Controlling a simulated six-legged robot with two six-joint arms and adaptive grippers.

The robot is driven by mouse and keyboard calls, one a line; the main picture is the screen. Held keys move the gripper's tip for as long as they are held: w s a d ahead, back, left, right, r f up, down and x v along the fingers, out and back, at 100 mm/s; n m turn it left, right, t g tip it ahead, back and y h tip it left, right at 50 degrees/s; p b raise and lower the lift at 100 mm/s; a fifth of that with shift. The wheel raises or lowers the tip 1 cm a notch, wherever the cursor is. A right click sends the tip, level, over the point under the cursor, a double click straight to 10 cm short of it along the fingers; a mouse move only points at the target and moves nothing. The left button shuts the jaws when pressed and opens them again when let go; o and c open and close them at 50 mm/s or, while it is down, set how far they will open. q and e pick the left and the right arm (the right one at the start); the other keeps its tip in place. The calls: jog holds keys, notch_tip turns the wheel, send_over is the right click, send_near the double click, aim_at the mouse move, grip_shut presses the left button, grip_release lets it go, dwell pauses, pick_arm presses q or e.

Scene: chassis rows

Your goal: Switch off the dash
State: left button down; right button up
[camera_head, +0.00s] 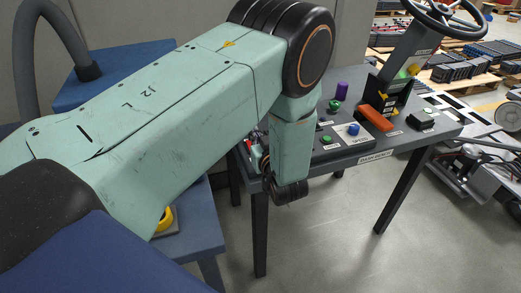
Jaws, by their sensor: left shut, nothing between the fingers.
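The dash stands as a dark bench (400,143) with a lettered label on its front edge. On it is a control panel (338,146) with a green button (327,139) and a blue knob (353,129) on a white plate. My left arm reaches in from the left and bends down in front of the bench's left part. My left gripper (291,192) is at its lower end, near the bench's front edge, shut and empty; its fingers are hard to make out. The arm hides part of the panel. I cannot tell whether any control is on or off. My right gripper is out of view.
An orange-red block (375,118), a purple cylinder (342,88) and a black steering wheel (447,14) on a column are on the bench. Small red and white parts (256,155) show left of my forearm. Vehicle chassis parts (476,180) stand at right. The floor before the bench is clear.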

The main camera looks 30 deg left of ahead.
pick_arm(q)
jog(key=shift+w+a+f+b, duration=0.2)
jog(key=shift+f+b, duration=0.15)
jog(key=shift+f, duration=0.15)
jog(key=shift+w+a+f+b, duration=0.2)
jog(key=shift+f+b, duration=0.15)
jog(key=shift+f, duration=0.1)
jog(key=shift+f+b, duration=0.8)
jog(key=shift+w+a+f, duration=0.1)
jog(key=shift+f, duration=0.2)
